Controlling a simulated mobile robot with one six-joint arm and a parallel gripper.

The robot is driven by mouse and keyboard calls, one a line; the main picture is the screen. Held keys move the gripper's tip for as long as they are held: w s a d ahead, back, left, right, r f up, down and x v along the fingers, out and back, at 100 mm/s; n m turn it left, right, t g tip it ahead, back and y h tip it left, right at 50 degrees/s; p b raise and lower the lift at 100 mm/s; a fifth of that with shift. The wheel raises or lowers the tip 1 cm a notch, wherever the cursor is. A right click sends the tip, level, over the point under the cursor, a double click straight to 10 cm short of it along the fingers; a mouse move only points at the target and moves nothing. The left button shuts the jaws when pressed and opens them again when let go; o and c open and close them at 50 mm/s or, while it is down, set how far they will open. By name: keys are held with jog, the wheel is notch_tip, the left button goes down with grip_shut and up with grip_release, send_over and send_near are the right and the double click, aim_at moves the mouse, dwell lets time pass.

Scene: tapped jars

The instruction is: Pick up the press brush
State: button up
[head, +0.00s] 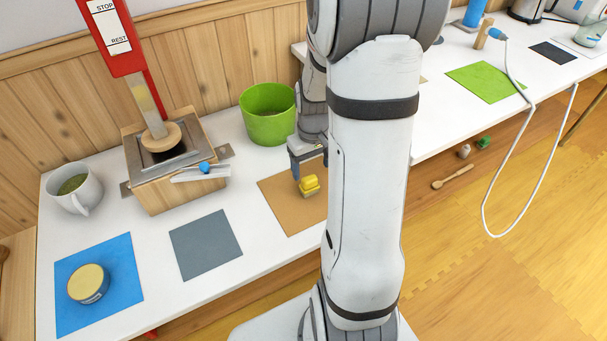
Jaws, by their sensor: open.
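No piece is clearly recognisable as the press brush. A small yellow piece (309,186) shows at the brown mat (284,212). A white piece with a blue knob (204,167) lies at the front right edge of the wooden press box (178,197); either could be the brush. My gripper (308,174) points down just above and behind the yellow piece, with its jaws open. I cannot tell whether the fingers touch it. My arm hides the mat's right side.
A red lever (112,35) marked STOP and REST rises above the press. A green tub (268,115) stands behind my gripper. A mug (74,188) and a blue mat (118,308) with a yellow-topped jar (88,284) are left. The grey mat (206,245) is bare.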

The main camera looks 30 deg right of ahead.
aim_at(310, 178)
jog(key=f+b, duration=0.1)
jog(key=f, duration=0.2)
jog(key=f+b, duration=0.1)
jog(key=f, duration=0.3)
jog(key=shift+w+a+f, duration=0.15)
jog(key=shift+a+f, duration=0.05)
jog(key=shift+f, duration=0.05)
jog(key=shift+r, duration=0.1)
jog(key=c, duration=1.2)
jog(key=shift+o, duration=0.2)
notch_tip(310, 178, up, 10)
jog(key=p, duration=0.2)
jog(key=shift+p, duration=0.3)
jog(key=o, duration=0.5)
jog(key=c, duration=0.3)
